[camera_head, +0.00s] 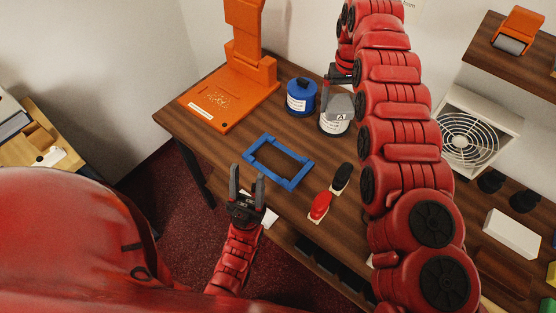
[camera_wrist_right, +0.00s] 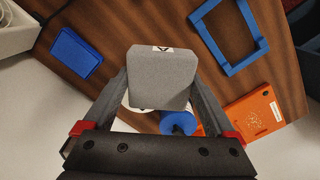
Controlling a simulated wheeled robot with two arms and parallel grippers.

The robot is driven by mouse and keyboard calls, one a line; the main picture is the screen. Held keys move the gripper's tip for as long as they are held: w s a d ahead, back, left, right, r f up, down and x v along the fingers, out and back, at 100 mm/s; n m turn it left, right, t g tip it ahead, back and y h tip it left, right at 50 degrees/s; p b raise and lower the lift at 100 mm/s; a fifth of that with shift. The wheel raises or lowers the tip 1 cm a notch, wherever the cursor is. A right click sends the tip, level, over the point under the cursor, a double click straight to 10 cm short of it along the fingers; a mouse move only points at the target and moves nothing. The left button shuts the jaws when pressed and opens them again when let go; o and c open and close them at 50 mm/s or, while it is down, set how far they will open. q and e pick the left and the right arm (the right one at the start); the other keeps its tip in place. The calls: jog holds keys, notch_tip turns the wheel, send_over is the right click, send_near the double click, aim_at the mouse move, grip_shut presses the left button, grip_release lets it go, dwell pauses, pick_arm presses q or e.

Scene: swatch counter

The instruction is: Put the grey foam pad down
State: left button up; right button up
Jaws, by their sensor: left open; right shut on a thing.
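The grey foam pad (camera_head: 340,105) is a small block with a white label marked A near its edge. It also shows in the right wrist view (camera_wrist_right: 163,80), between the two fingers. My right gripper (camera_head: 341,77) is shut on it and holds it over or in front of a white jar (camera_head: 333,128). I cannot tell whether the pad touches the jar, as the pad hides its top. My left gripper (camera_head: 247,182) is open and empty, near the front edge of the wooden counter (camera_head: 215,152).
A blue frame (camera_head: 278,162) lies flat on the counter. A blue jar (camera_head: 301,97) and an orange stand (camera_head: 232,98) are behind it. A red object (camera_head: 319,206) and a black object (camera_head: 341,178) lie near the front. A blue block (camera_wrist_right: 76,53) shows in the right wrist view.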

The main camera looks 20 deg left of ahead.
jog(key=shift+a+f, duration=0.25)
jog(key=shift+a, duration=0.2)
jog(key=shift+s+a, duration=0.1)
jog(key=shift+a, duration=0.2)
jog(key=s+a+f+n, duration=0.3)
jog(key=s+a+f, duration=0.15)
jog(key=a, duration=0.25)
jog(key=n, duration=0.2)
send_over(278, 161)
jog(key=f, duration=0.1)
notch_tip(278, 161, down, 6)
jog(key=shift+r+p, duration=0.2)
jog(key=shift+p, duration=1.05)
notch_tip(278, 161, down, 4)
jog(key=shift+r+p, duration=0.2)
jog(key=shift+p, duration=0.3)
jog(key=shift+f, duration=0.6)
jog(key=o, duration=1)
